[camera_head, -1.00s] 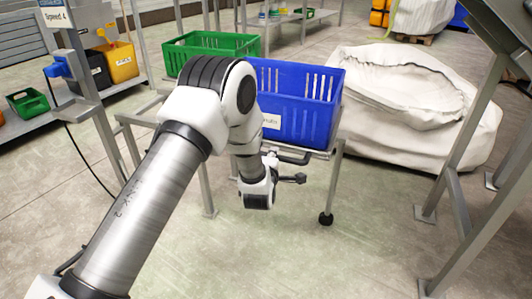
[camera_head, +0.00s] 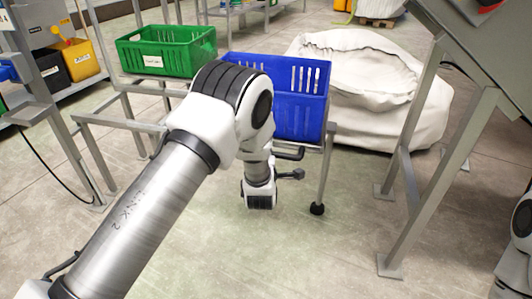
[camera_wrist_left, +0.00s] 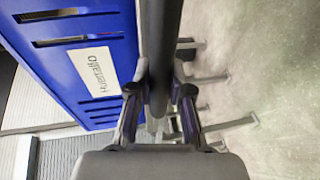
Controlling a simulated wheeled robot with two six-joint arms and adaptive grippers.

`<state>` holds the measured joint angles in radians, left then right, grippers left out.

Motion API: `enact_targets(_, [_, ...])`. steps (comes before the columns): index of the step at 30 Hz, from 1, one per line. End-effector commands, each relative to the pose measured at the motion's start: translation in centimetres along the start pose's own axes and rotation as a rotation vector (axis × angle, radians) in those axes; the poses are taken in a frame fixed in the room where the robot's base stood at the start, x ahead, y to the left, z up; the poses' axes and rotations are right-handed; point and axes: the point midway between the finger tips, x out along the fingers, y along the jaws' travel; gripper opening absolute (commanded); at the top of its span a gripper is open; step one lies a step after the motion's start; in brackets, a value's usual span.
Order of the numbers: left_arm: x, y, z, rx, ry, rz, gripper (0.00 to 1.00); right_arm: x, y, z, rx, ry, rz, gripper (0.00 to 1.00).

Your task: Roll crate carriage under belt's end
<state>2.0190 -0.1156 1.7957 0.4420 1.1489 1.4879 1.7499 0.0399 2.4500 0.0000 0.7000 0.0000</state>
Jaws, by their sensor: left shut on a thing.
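The carriage (camera_head: 326,170) is a grey metal frame on legs, with a dark caster at its front right foot. A blue slotted crate (camera_head: 300,112) rests on it; its wall with a white label fills the left of the left wrist view (camera_wrist_left: 60,60). A dark handle bar (camera_wrist_left: 161,50) runs between the fingers of my left gripper (camera_wrist_left: 160,115), which is shut on it. In the head view my left arm hides part of the crate and carriage. A slanted grey structure on legs (camera_head: 411,140), apparently the belt's end, stands at the right. My right gripper is not in view.
A green crate (camera_head: 165,62) sits on a grey stand behind and left. A large white bag (camera_head: 365,90) lies behind the blue crate. Shelving with yellow and black bins (camera_head: 75,62) is at far left. Floor is clear between the carriage and the structure's legs.

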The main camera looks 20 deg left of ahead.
Motion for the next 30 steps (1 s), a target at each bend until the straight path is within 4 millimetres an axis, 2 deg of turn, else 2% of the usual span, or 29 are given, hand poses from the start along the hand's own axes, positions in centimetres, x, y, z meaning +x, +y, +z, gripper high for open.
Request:
enact_targets(4, [-0.1, -0.2, 0.3, 0.005, -0.009, -0.003, 0.0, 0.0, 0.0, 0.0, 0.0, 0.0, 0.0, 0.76])
enact_targets(5, [-0.1, -0.2, 0.3, 0.006, -0.01, -0.003, 0.23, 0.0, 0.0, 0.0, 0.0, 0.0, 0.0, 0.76])
enact_targets(6, [-0.1, -0.2, 0.3, 0.005, -0.009, -0.003, 0.37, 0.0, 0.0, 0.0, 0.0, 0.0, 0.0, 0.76])
enact_targets(7, [-0.1, -0.2, 0.3, 0.005, -0.009, -0.003, 0.45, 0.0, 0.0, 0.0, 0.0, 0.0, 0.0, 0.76])
enact_targets(16, [-0.1, -0.1, 0.2, 0.003, -0.005, -0.001, 0.45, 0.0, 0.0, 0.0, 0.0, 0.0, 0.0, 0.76])
enact_targets(20, [-1.2, -0.1, 0.3, 0.006, -0.007, -0.003, 0.45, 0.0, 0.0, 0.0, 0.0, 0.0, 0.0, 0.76])
enact_targets(23, [-3.2, -0.1, 0.3, 0.007, -0.007, -0.003, 0.45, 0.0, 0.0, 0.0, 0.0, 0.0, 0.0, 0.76])
enact_targets(30, [-9.4, -0.1, 0.4, 0.01, -0.01, -0.003, 0.45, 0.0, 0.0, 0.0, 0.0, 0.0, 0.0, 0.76])
